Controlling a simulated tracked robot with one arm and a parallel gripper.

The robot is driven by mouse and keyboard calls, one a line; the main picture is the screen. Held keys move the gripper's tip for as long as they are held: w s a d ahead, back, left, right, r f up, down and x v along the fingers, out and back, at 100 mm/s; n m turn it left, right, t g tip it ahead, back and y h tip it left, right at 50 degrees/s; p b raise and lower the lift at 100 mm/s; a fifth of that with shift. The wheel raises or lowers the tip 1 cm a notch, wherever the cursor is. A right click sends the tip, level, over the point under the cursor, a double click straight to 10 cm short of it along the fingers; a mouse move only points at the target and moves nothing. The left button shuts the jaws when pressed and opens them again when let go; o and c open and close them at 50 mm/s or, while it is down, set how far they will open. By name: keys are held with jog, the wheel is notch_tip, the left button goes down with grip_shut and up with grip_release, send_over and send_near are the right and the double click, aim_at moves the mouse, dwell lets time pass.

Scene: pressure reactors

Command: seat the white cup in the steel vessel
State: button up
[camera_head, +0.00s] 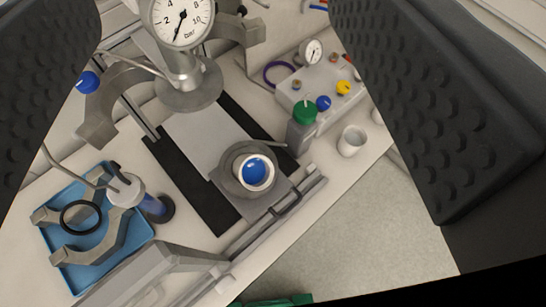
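The steel vessel (233,187) is a round grey pot on a bench plate, near the middle of the view. A white ring-shaped rim, apparently the white cup (269,179), shows inside its mouth with blue filling inside. I cannot tell how deep it sits. Another small white cup (350,142) stands upright on the bench to the right. My gripper (222,215) is wide open, its dark ribbed fingers at the left and right edges of the view. Nothing is between them close up.
A gauge head (184,80) stands behind the vessel. A blue tray (75,275) with clamp halves and a black ring lies left. Bare floor (350,235) shows beyond the bench edge at lower right.

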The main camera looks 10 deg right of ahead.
jog(key=w+d+f+n+g+y+p, duration=0.1)
jog(key=w+f+g, duration=0.2)
jog(key=f, duration=0.8)
jog(key=w+d+f+n+g+y+p, duration=0.1)
jog(key=w+f+g+p, duration=0.1)
jog(key=f, duration=1)
jog(key=w+d+f+n+g+y+p, duration=0.1)
jog(key=w+f+g, duration=0.4)
jog(key=f, duration=0.6)
jog(key=shift+d+f+g, duration=0.2)
jog(key=shift+d+g, duration=0.3)
jog(key=shift+g, duration=0.2)
jog(key=p, duration=0.1)
send_over(255, 179)
notch_tip(255, 179, down, 13)
jog(key=shift+r, duration=0.2)
jog(key=c, duration=0.7)
